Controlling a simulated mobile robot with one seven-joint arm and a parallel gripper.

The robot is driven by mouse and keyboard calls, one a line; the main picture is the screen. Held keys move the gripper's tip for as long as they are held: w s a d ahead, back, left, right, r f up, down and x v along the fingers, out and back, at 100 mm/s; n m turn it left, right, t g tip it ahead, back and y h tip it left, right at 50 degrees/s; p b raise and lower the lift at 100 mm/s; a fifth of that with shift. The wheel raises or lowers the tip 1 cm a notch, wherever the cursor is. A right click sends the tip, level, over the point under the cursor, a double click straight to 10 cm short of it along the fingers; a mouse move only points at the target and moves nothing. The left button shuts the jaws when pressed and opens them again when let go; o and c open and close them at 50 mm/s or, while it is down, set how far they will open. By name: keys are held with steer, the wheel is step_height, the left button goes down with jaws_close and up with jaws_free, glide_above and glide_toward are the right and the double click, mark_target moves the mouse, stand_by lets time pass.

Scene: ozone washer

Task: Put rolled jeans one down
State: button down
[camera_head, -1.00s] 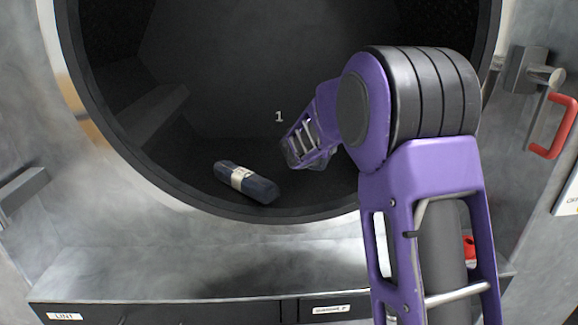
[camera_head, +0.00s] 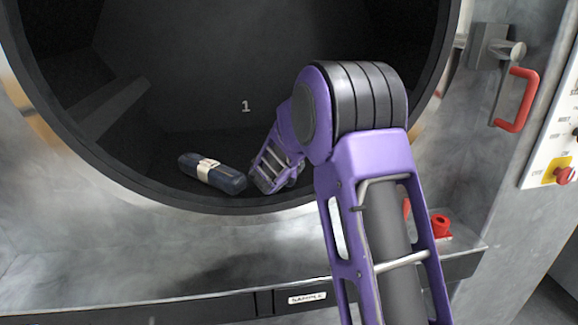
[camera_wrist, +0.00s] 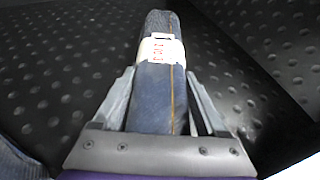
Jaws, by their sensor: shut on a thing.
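My gripper (camera_wrist: 160,78) is shut on a dark blue denim roll, the held rolled jeans (camera_wrist: 153,98), with a pale printed band around it. The roll lies lengthwise between the fingers and points away from the wrist, just over or on the dimpled drum floor; contact is unclear. In the head view my gripper (camera_head: 275,172) is low inside the drum and hides the held roll. Another banded denim roll (camera_head: 228,181) lies on the drum floor just left of my gripper. Blue fabric (camera_wrist: 18,162) shows at the lower left of the wrist view.
The dark washer drum (camera_head: 200,80) is open, with its round rim (camera_head: 130,190) in front of my gripper. A raised rib (camera_head: 110,105) runs along the drum's left side. A red handle (camera_head: 520,100) and a control panel (camera_head: 555,150) stand at the right.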

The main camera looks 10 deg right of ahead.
steer(key=shift+r, duration=0.1)
jaws_free()
steer(key=shift+s+a+r, duration=0.15)
steer(key=shift+s, duration=0.05)
steer(key=v, duration=1.1)
steer(key=shift+s+a, duration=0.1)
steer(key=shift+s, duration=0.1)
